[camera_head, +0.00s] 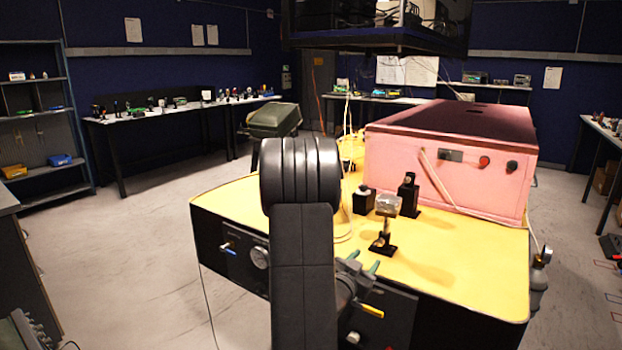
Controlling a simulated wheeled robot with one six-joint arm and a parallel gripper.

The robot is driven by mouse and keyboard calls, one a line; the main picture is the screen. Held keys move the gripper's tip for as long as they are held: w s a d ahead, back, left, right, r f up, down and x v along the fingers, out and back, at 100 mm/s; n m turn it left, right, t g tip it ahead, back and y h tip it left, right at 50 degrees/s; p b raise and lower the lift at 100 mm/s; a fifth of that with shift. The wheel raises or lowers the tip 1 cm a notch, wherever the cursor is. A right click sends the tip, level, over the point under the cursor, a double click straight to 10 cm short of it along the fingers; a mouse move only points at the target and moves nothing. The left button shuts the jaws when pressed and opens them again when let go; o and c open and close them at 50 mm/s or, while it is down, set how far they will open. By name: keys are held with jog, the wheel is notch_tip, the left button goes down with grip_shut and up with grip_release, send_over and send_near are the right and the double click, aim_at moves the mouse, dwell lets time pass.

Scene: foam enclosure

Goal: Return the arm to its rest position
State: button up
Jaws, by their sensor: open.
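My arm (302,270) rises from the bottom centre to a thick black ribbed joint (300,175). The arm beyond that joint is mostly hidden behind it. My gripper (364,261) shows low to the right of the arm, in front of the yellow-topped bench (470,280). Its two green-tipped fingers are apart, with nothing seen between them. It appears near the bench's front edge; I cannot tell the exact gap.
On the bench stand a small mount with a clear block (388,207), black posts (409,195) and a pink box (450,172) with a dark lid. A dark overhead shelf (375,40) hangs above. Open floor (140,250) lies left.

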aim_at(379, 243)
jog(key=p+x, duration=0.1)
jog(key=x, duration=0.7)
jog(key=shift+w+d+r+p, duration=0.15)
jog(key=shift+w+d+p, duration=0.05)
jog(key=shift+d+p, duration=0.1)
jog(key=shift+w+r+p, duration=0.1)
jog(key=shift+w+p, duration=0.05)
jog(key=shift+p, duration=0.4)
jog(key=n+p, duration=0.2)
jog(key=p, duration=0.3)
jog(key=shift+n, duration=0.4)
jog(key=shift+a, duration=0.15)
jog(key=s+a+m+b, duration=0.1)
jog(key=s+a+b, duration=0.6)
jog(key=s, duration=0.4)
jog(key=shift+a+f+b, duration=0.15)
jog(key=shift+f+b, duration=0.3)
jog(key=shift+b, duration=0.25)
jog(key=shift+m+b, duration=0.4)
jog(key=shift+b, duration=0.45)
jog(key=m+b, duration=0.1)
jog(key=b, duration=0.3)
jog(key=shift+s, duration=0.15)
